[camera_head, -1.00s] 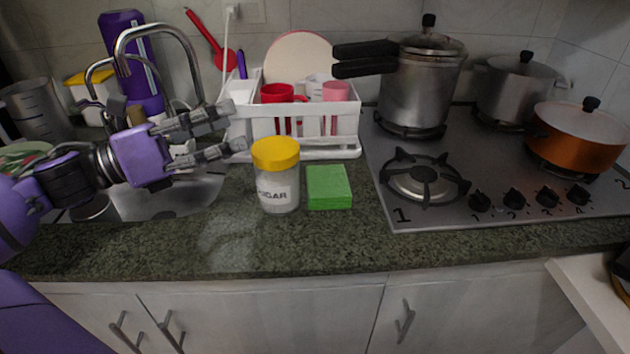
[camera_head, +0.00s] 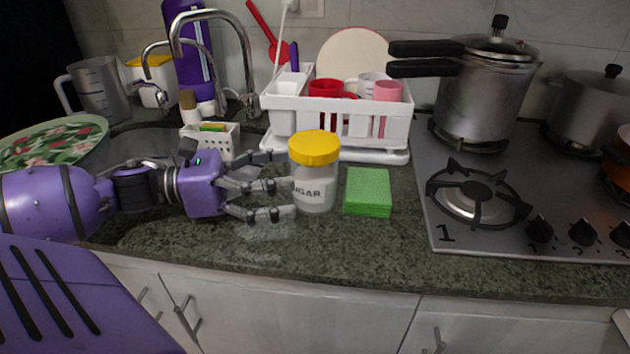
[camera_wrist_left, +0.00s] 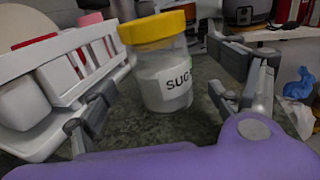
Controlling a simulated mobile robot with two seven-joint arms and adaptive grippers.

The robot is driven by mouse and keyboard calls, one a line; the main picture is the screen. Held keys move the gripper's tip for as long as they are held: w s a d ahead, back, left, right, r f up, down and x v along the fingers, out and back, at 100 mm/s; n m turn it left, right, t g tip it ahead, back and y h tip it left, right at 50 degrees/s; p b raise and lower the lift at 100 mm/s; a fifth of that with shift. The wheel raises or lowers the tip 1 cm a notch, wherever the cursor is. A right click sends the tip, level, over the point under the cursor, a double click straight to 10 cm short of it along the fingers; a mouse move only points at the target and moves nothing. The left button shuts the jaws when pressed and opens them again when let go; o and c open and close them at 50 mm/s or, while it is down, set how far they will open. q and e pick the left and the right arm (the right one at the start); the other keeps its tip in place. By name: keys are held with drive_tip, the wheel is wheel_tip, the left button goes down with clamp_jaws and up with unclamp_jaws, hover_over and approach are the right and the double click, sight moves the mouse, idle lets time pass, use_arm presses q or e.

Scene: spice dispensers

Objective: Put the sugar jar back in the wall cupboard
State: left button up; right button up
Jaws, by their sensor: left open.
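The sugar jar (camera_head: 314,172) stands upright on the dark green counter, with a yellow lid and a white SUGAR label. My left gripper (camera_head: 279,186) is open just to the left of the jar, its fingers pointing at it at about body height. In the left wrist view the jar (camera_wrist_left: 165,65) stands ahead between the two spread fingers, with visible room on the right side. The left fingertips are close to the jar; I cannot tell whether any touch it. My right gripper is not in view. The wall cupboard is not in view.
A green sponge block (camera_head: 367,192) sits just right of the jar. A white dish rack (camera_head: 345,110) with cups stands behind it. The hob (camera_head: 470,205) with pots is at the right. The sink and tap (camera_head: 212,50) are behind my left arm. Counter in front is clear.

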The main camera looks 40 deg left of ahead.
sight(316, 167)
use_arm(q)
drive_tip(key=b+x, duration=0.1)
drive_tip(key=x, duration=0.5)
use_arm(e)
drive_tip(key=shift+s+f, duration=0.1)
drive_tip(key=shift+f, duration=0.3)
use_arm(q)
drive_tip(key=shift+s, duration=0.1)
drive_tip(key=shift+c, duration=0.2)
drive_tip(key=shift+r, duration=0.1)
drive_tip(key=c, duration=2)
drive_tip(key=shift+c, duration=0.2)
drive_tip(key=shift+r, duration=0.5)
wheel_tip(316, 167, up, 3)
drive_tip(key=shift+s+f+p, duration=0.1)
drive_tip(key=shift+f+p, duration=0.05)
drive_tip(key=shift+p, duration=0.55)
drive_tip(key=s+d+r+p, duration=0.3)
drive_tip(key=s+r, duration=0.6)
drive_tip(key=s, duration=0.4)
drive_tip(key=shift+s+p, duration=0.25)
drive_tip(key=shift+p, duration=0.05)
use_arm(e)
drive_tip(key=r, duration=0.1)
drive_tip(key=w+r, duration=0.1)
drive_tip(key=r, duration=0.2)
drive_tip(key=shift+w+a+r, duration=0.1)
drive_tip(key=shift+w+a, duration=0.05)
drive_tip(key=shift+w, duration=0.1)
